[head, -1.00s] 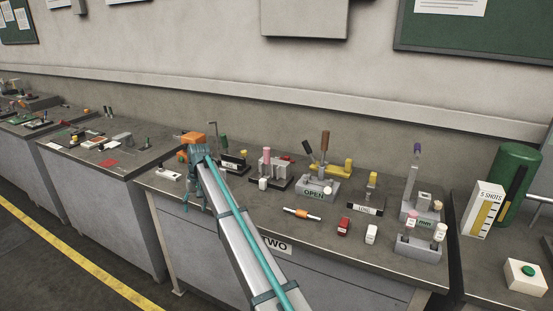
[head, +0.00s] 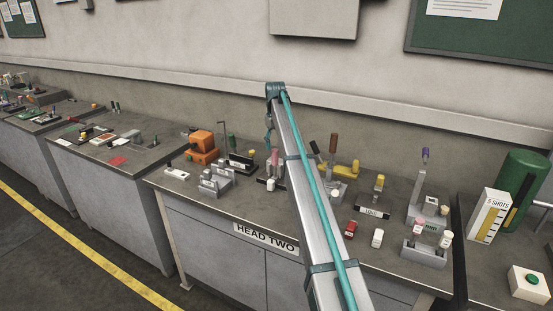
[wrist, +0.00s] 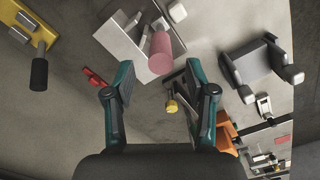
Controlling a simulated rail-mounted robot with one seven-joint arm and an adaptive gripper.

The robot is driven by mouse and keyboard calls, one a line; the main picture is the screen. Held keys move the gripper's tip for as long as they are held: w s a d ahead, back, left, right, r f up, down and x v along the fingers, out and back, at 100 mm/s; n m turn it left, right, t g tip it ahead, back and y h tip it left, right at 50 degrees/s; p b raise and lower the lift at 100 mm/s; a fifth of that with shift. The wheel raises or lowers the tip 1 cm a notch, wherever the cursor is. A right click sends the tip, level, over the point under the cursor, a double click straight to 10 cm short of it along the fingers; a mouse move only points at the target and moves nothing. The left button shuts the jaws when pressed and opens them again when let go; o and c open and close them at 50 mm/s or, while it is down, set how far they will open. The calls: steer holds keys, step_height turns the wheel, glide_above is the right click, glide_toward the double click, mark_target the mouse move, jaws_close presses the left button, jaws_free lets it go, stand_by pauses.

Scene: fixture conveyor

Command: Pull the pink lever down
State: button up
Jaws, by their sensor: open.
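The pink lever is a pink cylindrical handle (wrist: 167,54) beside a pale grey block (wrist: 128,38) in the wrist view. In the head view a bit of its pink handle (head: 275,157) shows beside my arm, which hides much of its fixture. My gripper (wrist: 159,68) is open, with its dark teal fingers on either side of the view and the pink handle in the gap between their tips. I cannot tell whether either finger touches it. In the head view the gripper hangs down from the end of my arm, mostly hidden behind the arm.
An orange machine (head: 202,146) and a grey fixture with several posts (head: 215,180) stand left of the lever. A yellow fixture with a dark handle (wrist: 39,72) is at the wrist view's upper left. A red block (head: 350,229) and a white block (head: 377,238) lie near the bench's front.

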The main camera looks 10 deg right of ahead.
mark_target(275, 163)
step_height(275, 163, down, 8)
steer(key=shift+r+p, duration=0.1)
steer(key=shift+p, duration=0.75)
jaws_close()
